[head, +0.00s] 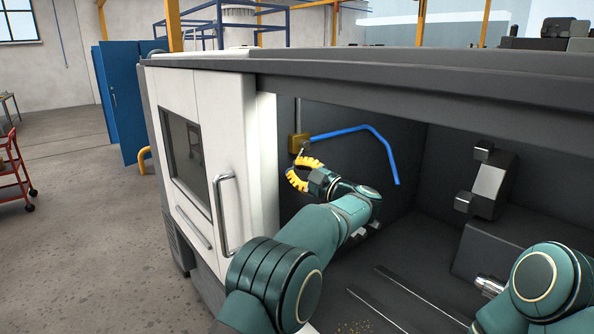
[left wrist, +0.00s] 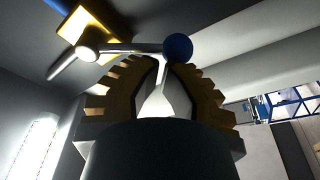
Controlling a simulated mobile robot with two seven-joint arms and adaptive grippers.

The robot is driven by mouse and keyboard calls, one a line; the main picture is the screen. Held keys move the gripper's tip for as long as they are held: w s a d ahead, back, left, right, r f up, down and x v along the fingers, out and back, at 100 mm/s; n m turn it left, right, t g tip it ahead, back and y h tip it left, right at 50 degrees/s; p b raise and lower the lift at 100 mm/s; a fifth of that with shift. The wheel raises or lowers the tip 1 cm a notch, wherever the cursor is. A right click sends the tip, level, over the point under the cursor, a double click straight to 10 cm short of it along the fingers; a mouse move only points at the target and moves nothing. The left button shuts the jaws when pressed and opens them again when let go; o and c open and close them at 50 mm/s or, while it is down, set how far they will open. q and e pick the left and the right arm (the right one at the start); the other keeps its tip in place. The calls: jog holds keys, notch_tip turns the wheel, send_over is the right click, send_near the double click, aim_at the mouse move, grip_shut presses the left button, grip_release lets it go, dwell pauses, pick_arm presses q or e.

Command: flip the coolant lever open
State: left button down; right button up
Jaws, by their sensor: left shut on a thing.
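The coolant valve is a yellow block (head: 299,142) on the back wall inside the machine, with a blue pipe (head: 345,131) running from it. In the left wrist view the yellow block (left wrist: 84,28) is at the upper left. The coolant lever (left wrist: 130,48) is a pale metal bar that runs from the block's hub to a dark blue ball knob (left wrist: 178,47). My left gripper (head: 302,167) has curved yellow fingers and is just below the block. In the wrist view its fingertips (left wrist: 167,66) are shut on the lever by the knob. My right gripper is out of view.
The white machine door (head: 208,150) with its handle (head: 226,212) stands left of my left arm. A grey overhead edge (head: 420,92) spans the opening. A dark block with metal jaws (head: 488,190) is inside at the right. Open space lies around the blue pipe.

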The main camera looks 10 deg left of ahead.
pick_arm(q)
jog(key=shift+w+d+f+n+g, duration=0.2)
jog(key=shift+f+n, duration=0.05)
jog(key=shift+n, duration=0.45)
jog(key=shift+w+d+f+n+g, duration=0.15)
jog(key=shift+w+f+n+g, duration=0.05)
jog(key=shift+n, duration=0.5)
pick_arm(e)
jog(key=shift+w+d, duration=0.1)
pick_arm(q)
jog(key=shift+w+d+f+n+g, duration=0.2)
jog(key=shift+w+d+n+g, duration=0.1)
jog(key=shift+n, duration=0.4)
jog(key=shift+w+d+f+n+g, duration=0.15)
jog(key=shift+w+d+n+g, duration=0.1)
jog(key=shift+n, duration=0.45)
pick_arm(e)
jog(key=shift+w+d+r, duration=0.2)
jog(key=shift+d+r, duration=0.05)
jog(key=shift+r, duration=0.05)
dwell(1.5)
pick_arm(q)
jog(key=shift+a+t, duration=0.15)
jog(key=shift+t, duration=0.1)
